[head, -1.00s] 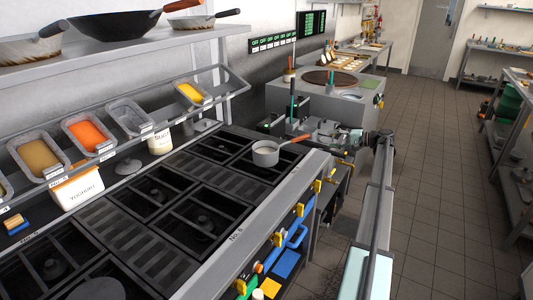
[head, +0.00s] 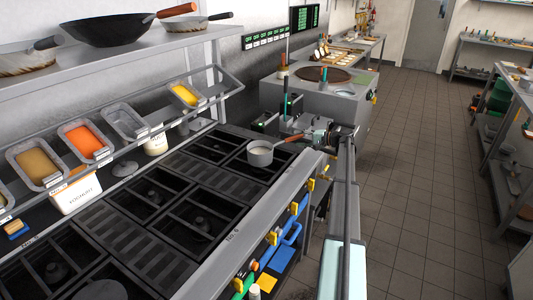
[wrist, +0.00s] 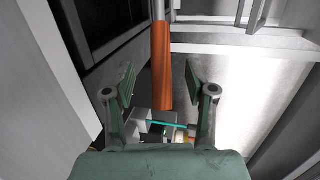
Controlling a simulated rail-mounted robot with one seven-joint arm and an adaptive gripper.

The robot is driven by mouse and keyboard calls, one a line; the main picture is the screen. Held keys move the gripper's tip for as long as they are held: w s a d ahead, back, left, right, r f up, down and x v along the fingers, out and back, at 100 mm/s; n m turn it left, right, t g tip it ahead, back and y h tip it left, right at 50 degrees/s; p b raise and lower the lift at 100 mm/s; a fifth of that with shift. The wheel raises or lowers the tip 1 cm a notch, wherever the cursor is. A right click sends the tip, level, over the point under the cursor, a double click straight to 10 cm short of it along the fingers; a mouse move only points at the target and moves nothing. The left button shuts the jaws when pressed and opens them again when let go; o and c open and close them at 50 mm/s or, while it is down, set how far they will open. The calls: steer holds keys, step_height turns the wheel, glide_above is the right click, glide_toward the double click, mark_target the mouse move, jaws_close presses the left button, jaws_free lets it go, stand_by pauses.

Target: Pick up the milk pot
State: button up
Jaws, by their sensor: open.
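The milk pot is a small grey saucepan (head: 260,156) with pale contents and a wooden handle (head: 289,139). It stands upright on the far right burner of the black stove (head: 188,190), its handle pointing right. My gripper (head: 306,133) is at the handle's end in the head view, small and partly hard to make out. In the wrist view, my gripper (wrist: 160,75) is open, with the orange-brown handle (wrist: 162,65) lying lengthwise between its two fingers. Gaps show on both sides of the handle. The pot's body is not seen in the wrist view.
A tandoor (head: 320,95) stands behind. A rack of food trays (head: 84,141) and a shelf with pans (head: 130,24) line the left. The tiled floor (head: 410,170) at right is open.

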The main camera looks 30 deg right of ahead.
mark_target(296, 138)
steer(key=p+x, duration=0.1)
steer(key=x, duration=0.2)
steer(key=shift+w+a, duration=0.25)
steer(key=shift+a, duration=0.05)
jaws_close()
steer(key=shift+r, duration=0.2)
step_height(296, 138, up, 20)
steer(key=b, duration=0.5)
steer(key=shift+f, duration=0.15)
steer(key=shift+r+p, duration=0.45)
steer(key=shift+r, duration=1.55)
